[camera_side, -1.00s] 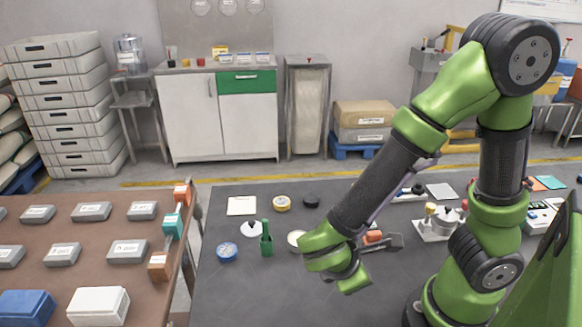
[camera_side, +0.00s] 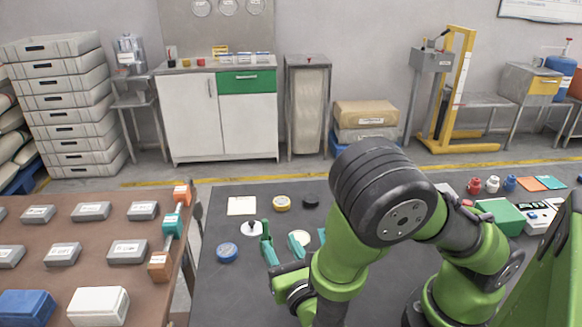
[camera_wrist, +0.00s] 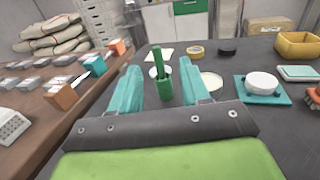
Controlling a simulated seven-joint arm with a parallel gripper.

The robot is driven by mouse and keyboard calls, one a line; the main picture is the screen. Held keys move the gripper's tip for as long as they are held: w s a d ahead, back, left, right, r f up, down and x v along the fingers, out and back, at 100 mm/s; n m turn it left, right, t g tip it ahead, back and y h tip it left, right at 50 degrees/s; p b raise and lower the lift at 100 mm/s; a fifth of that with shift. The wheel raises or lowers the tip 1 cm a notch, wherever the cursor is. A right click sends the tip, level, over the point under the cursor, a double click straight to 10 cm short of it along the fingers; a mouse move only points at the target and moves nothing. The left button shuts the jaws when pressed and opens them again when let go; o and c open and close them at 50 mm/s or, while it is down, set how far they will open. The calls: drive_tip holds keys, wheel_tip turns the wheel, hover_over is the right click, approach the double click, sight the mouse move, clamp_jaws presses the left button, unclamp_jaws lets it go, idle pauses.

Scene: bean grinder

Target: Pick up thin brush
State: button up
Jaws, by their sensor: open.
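A small green holder (camera_wrist: 165,90) stands upright on the dark table. A green handle (camera_wrist: 157,60), which seems to be the brush, rises from it, and its lower part is hidden inside. My gripper (camera_wrist: 159,72) is open and empty, its teal fingers pointing toward the holder. In the wrist view the holder shows between the two fingers, apart from both and seemingly beyond their tips. In the side view my gripper (camera_side: 281,240) is low over the table near the holder, and its left finger largely covers the holder.
A white dish (camera_side: 250,230), a blue round tin (camera_side: 227,252), a yellow tape roll (camera_side: 281,204) and a black puck (camera_side: 311,201) lie nearby. A teal scale with a white bowl (camera_wrist: 262,83) stands to the right in the wrist view. A brown bench (camera_side: 100,275) is left.

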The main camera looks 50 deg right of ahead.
sight(266, 224)
drive_tip(key=shift+a+x, duration=0.15)
drive_tip(key=shift+x, duration=2.75)
drive_tip(key=shift+a+x, duration=0.15)
drive_tip(key=shift+x, duration=2.75)
drive_tip(key=shift+w+f, duration=0.1)
drive_tip(key=shift+w, duration=0.05)
clamp_jaws()
